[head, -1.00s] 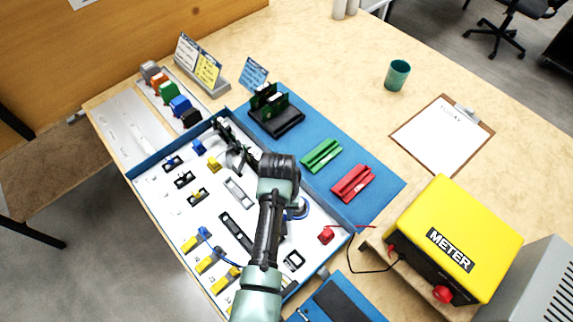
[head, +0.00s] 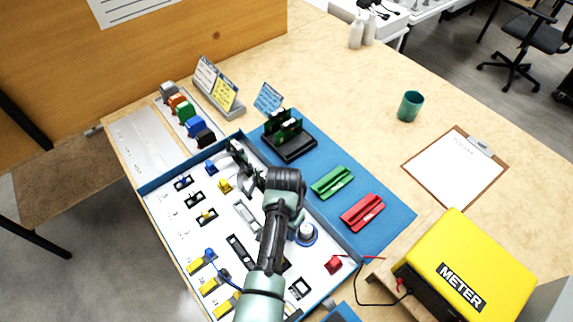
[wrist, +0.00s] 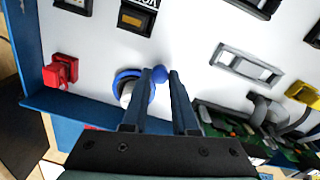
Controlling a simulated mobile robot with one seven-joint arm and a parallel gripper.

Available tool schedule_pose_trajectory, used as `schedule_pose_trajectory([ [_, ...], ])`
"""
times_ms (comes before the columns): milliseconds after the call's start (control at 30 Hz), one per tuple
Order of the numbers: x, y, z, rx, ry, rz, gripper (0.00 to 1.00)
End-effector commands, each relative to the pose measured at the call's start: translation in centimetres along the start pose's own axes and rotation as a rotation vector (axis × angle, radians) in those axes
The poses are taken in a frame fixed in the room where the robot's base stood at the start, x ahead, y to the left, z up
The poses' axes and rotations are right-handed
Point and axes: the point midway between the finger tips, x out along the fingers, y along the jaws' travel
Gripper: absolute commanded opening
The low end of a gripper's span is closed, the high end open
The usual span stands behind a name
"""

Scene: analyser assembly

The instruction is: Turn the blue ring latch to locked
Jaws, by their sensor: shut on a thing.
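The blue ring latch (wrist: 146,98) sits on the white panel around a pale round post. A round blue knob (wrist: 161,74) stands at its side. In the wrist view my gripper (wrist: 160,80) has its two dark fingers on either side of the knob, shut on it. The near finger covers part of the ring. In the head view the ring (head: 314,240) shows just right of my arm, with a grey-white top in its middle. My fingers are hidden behind my arm there. I cannot read any lock marking beside the ring.
A red block (wrist: 62,72) stands on the panel left of the ring. The blue tray wall (wrist: 75,113) runs close by. A grey clamp and green circuit board (wrist: 235,122) lie to the right. The yellow meter (head: 465,265) stands outside the tray.

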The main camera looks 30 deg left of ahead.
Motion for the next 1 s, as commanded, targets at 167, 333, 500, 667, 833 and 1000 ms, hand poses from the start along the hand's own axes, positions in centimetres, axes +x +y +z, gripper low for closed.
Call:
schedule_pose_trajectory([
  [167, -0.1, -0.1, -0.2, 0.004, 0.005, -0.002, 0.0],
  [333, -0.2, -0.1, -0.2, 0.003, 0.006, -0.003, 0.0],
  [500, -0.1, -0.1, -0.2, 0.003, 0.004, -0.002, 0.57],
  [667, -0.1, 0.0, -0.1, 0.002, 0.002, -0.002, 0.57],
  [833, -0.2, 0.0, -0.1, 0.001, 0.002, -0.002, 0.57],
  [1000, -2.0, -0.1, -0.1, 0.002, 0.004, -0.003, 0.57],
])
